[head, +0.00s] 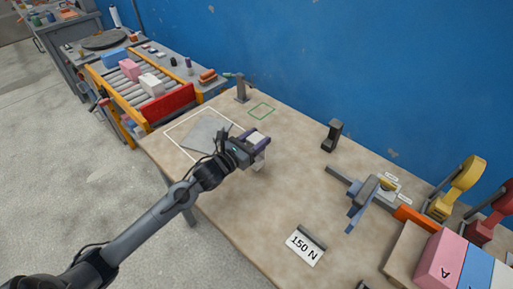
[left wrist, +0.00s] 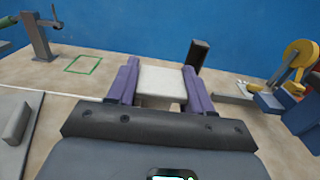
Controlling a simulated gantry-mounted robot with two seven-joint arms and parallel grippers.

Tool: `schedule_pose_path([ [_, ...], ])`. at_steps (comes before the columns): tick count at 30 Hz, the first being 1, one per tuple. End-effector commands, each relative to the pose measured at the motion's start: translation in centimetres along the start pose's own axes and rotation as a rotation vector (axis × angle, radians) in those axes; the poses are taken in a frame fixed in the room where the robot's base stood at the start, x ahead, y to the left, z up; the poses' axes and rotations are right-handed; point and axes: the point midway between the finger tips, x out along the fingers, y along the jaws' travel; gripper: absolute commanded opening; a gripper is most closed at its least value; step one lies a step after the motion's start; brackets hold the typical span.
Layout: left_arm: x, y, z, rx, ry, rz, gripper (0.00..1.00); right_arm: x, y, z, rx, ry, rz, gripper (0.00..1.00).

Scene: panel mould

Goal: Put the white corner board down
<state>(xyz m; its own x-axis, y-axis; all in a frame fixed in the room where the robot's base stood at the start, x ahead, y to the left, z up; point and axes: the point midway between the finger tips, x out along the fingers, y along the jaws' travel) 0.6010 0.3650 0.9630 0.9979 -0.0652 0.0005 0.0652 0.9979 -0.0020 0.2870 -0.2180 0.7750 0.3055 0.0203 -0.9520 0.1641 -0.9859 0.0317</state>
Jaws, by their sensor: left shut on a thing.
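My left gripper (head: 260,147) is over the wooden table, coming in from the left. It is shut on the white corner board (left wrist: 160,82), which sits between the two purple fingers (left wrist: 160,90) in the left wrist view. In the head view only small white parts of the board (head: 259,160) show around the fingers. Whether the board touches the table is hard to tell. A green square outline (head: 262,111) lies empty on the table beyond the gripper; it also shows at left in the left wrist view (left wrist: 84,64). My right gripper is not in view.
A grey plate (head: 206,131) lies inside a white outline, left of the gripper. A grey post stand (head: 241,91) and a black block (head: 332,136) stand near the blue wall. A "150 N" card (head: 305,246) lies in front. Tools and coloured blocks (head: 442,262) crowd the right.

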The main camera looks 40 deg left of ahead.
Motion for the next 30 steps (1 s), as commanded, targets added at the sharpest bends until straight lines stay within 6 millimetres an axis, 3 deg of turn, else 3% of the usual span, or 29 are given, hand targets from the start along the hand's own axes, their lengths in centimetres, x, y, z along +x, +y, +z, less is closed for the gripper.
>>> schedule_pose_path([
  [9, 0.0, 0.0, -3.6, -0.003, -0.001, 0.001, 0.01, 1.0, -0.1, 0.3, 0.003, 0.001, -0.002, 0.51],
  [22, 0.0, 0.0, -4.2, 0.001, -0.001, 0.000, 0.01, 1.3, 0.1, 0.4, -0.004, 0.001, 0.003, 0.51],
  [23, 0.0, -0.1, -4.2, 0.000, 0.000, 0.000, 0.52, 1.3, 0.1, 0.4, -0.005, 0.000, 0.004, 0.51],
  [27, 0.0, -0.1, -4.1, 0.000, 0.000, 0.000, 0.73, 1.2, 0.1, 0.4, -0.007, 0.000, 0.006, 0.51],
  [30, 0.0, -0.1, -4.1, 0.000, 0.000, 0.000, 0.76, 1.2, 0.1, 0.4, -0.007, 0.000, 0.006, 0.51],
])
